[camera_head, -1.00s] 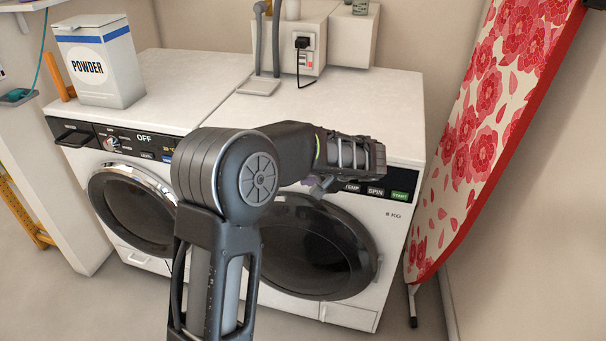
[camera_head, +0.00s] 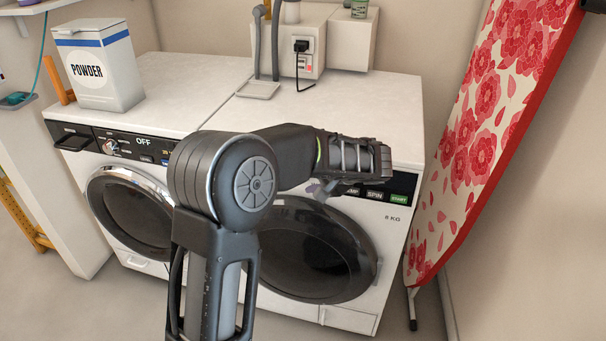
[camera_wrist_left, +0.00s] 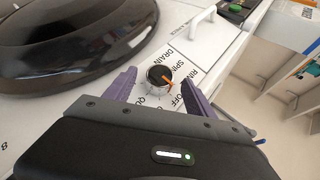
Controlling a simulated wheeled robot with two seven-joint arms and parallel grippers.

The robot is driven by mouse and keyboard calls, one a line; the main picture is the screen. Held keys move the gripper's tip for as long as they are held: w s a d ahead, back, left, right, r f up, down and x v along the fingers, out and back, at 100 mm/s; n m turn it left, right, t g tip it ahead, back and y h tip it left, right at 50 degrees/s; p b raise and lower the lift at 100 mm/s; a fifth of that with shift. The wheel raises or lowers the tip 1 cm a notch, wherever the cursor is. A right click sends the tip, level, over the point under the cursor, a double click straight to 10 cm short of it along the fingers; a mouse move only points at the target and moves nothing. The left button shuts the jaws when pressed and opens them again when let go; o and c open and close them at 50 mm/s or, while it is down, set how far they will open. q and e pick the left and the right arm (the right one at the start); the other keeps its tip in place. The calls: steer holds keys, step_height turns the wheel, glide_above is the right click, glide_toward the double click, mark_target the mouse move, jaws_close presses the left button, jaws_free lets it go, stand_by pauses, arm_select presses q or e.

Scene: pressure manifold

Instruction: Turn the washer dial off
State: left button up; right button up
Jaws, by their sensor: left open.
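The washer dial (camera_wrist_left: 158,78) is a black knob with an orange pointer in the left wrist view. Its pointer is angled toward the lower right, on the side of the RINSE and OFF labels; I cannot tell exactly which mark it meets. My left gripper (camera_wrist_left: 158,92) is open, with one purple finger on each side of the dial; I cannot tell whether either touches it. In the head view my left gripper (camera_head: 318,188) is at the control panel of the right machine (camera_head: 335,312), mostly covered by my wrist. This dial is hidden there. My right gripper is not in view.
The left machine (camera_head: 200,65) has its own dial (camera_head: 111,146) and an OFF marking. A powder box (camera_head: 110,85) stands on top. A floral ironing board (camera_head: 480,140) leans at the right. The right machine's top is mostly clear.

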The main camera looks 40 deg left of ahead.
arm_select(q)
steer(key=v, duration=0.6)
steer(key=shift+r, duration=0.1)
stand_by(0.3)
